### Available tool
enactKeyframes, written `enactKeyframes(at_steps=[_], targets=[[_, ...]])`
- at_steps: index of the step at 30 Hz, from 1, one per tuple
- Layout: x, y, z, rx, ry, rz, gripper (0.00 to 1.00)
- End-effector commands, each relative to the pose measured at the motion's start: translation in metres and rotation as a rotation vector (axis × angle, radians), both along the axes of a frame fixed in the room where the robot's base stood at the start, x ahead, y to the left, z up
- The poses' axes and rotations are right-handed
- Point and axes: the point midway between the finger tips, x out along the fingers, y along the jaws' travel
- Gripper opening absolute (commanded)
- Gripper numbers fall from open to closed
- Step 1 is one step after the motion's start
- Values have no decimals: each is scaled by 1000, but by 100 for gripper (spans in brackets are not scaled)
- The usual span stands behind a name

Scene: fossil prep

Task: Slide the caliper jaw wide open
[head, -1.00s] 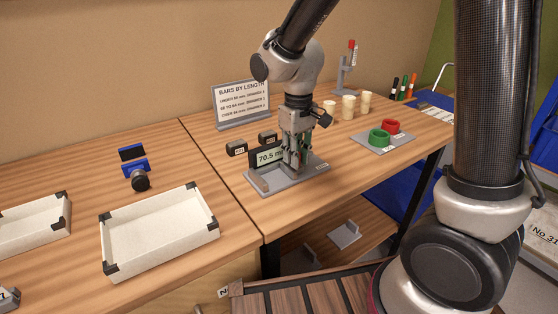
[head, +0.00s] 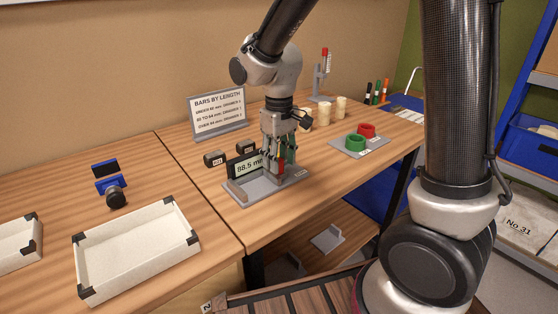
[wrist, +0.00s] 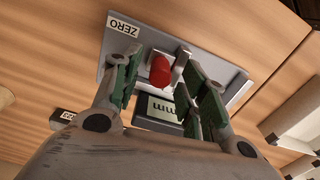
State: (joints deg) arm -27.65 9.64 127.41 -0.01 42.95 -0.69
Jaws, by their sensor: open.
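The caliper is a grey base (head: 258,193) on the workbench with an upright display (head: 244,166) reading about 88.5 mm. My gripper (head: 280,168) points down over the right part of the base. In the wrist view, the caliper's red knob (wrist: 160,72) stands between the green-padded fingers of my gripper (wrist: 159,85). The fingers are open, with visible gaps beside the knob. The base (wrist: 205,48) bears a ZERO label, and part of the display (wrist: 160,108) shows between the fingers. The fingers hide much of the sliding jaw in the head view.
A sign (head: 218,112) stands behind the caliper. Small dark label blocks (head: 215,158) sit near the display. A grey pad with green (head: 355,143) and red (head: 366,130) rings and cream cylinders (head: 324,115) lie to the right. A white tray (head: 192,240) stands at front left.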

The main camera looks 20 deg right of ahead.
Motion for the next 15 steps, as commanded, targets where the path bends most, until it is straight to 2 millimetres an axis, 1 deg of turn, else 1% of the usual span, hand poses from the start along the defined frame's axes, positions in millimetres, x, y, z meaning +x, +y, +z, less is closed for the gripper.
enactKeyframes(at_steps=[9, 12, 15], targets=[[1, 1, 69, 3, -6, 0, 43], [1, 0, 88, 2, -4, 0, 43], [1, 0, 101, 1, -3, 0, 43]])
